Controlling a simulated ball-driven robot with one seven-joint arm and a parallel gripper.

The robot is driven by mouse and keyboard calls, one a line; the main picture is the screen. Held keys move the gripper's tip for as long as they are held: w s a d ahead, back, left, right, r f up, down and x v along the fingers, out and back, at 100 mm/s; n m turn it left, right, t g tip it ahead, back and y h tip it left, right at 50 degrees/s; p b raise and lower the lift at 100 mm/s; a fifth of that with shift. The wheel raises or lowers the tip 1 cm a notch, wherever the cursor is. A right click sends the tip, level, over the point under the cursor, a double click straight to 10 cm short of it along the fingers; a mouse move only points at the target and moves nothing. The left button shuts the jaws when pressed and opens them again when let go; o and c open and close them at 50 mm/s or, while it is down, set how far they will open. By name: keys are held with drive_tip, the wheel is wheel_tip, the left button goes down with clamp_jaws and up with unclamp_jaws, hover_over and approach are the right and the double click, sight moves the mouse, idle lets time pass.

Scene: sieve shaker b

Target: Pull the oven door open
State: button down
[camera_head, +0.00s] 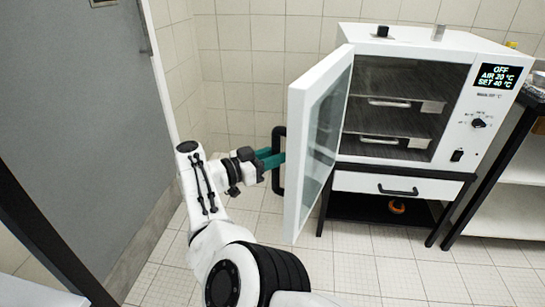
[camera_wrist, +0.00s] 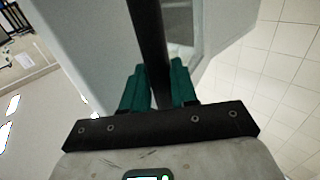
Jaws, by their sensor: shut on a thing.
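The white oven (camera_head: 461,138) stands on a black frame at the right in the head view. Its door (camera_head: 303,165), white with a glass pane, is swung well open toward the left and front. The black door handle (camera_head: 277,178) is a vertical bar on the door's outer face. My gripper (camera_head: 272,158), with green fingers, is shut on this handle. In the wrist view the handle (camera_wrist: 148,45) runs between the two green fingers of my gripper (camera_wrist: 159,85), with the door (camera_wrist: 85,40) behind.
Inside the oven are shelves with trays (camera_head: 390,102). A drawer (camera_head: 350,183) sits below it, with an orange object (camera_head: 397,207) on the black lower shelf. A grey door (camera_head: 75,120) is at the left, a white-shelved rack (camera_head: 500,185) at the right. The tiled floor (camera_head: 420,280) in front is clear.

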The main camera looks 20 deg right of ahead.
drive_tip(key=shift+w+d+r, duration=0.1)
drive_tip(key=shift+d+r, duration=0.25)
drive_tip(key=shift+d, duration=0.15)
drive_tip(key=c, duration=1.2)
unclamp_jaws()
drive_tip(key=shift+d, duration=0.15)
drive_tip(key=shift+c, duration=0.2)
drive_tip(key=shift+o, duration=0.7)
drive_tip(key=shift+d+f, duration=0.1)
drive_tip(key=shift+d, duration=0.15)
drive_tip(key=shift+o, duration=0.6)
drive_tip(key=s+a+b, duration=0.1)
drive_tip(key=a+b, duration=0.3)
drive_tip(key=a, duration=0.7)
drive_tip(key=shift+s, duration=0.35)
drive_tip(key=shift+a+f, duration=0.1)
